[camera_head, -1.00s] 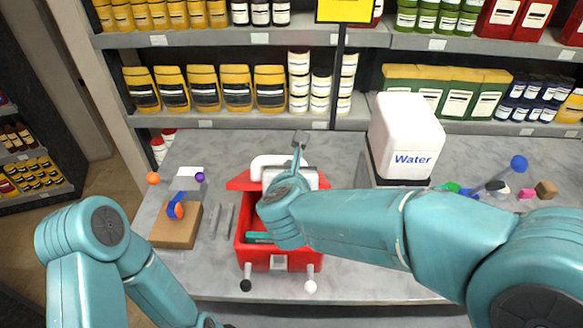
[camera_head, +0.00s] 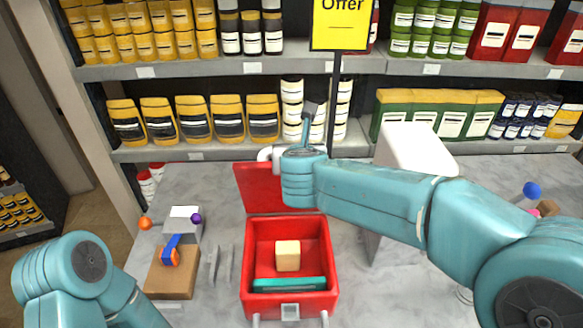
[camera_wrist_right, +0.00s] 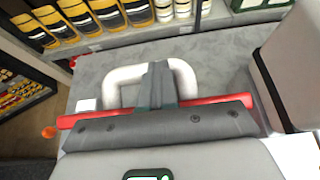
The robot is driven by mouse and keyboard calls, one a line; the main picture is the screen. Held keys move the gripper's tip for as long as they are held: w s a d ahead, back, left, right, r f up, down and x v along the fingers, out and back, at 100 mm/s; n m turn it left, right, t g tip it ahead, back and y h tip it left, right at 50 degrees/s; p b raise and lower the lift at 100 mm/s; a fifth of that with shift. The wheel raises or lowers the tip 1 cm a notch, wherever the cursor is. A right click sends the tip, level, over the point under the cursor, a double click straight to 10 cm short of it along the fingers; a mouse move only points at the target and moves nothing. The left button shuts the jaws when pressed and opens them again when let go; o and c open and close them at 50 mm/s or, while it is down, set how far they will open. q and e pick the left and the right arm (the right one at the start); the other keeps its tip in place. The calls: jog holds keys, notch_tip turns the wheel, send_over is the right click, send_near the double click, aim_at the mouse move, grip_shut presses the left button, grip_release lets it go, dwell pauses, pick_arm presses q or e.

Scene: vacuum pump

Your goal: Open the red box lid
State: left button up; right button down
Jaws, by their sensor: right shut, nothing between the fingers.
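The red box (camera_head: 327,255) stands on the grey table, its inside open to view. In it are a pale yellow cube (camera_head: 288,255) and a teal flat piece (camera_head: 290,284). Its red lid (camera_head: 262,187) stands raised at the back edge. The lid's white handle (camera_head: 268,153) is partly hidden by my right arm; in the wrist view the white handle (camera_wrist_right: 122,76) shows beyond the lid edge. My right gripper (camera_wrist_right: 158,85) is shut and empty, at the lid's edge by the handle; I cannot tell whether it touches. My left arm is at lower left, its gripper out of view.
A wooden block with a blue and orange item (camera_head: 172,275) and grey strips (camera_head: 222,264) lie left of the box. A white container (camera_head: 410,150) stands to its right. A sign pole (camera_head: 333,105) and stocked shelves (camera_head: 230,150) are behind.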

jog(key=w, duration=0.8)
jog(key=shift+w+d+r, duration=0.15)
jog(key=shift+d, duration=0.2)
jog(key=shift+w, duration=0.1)
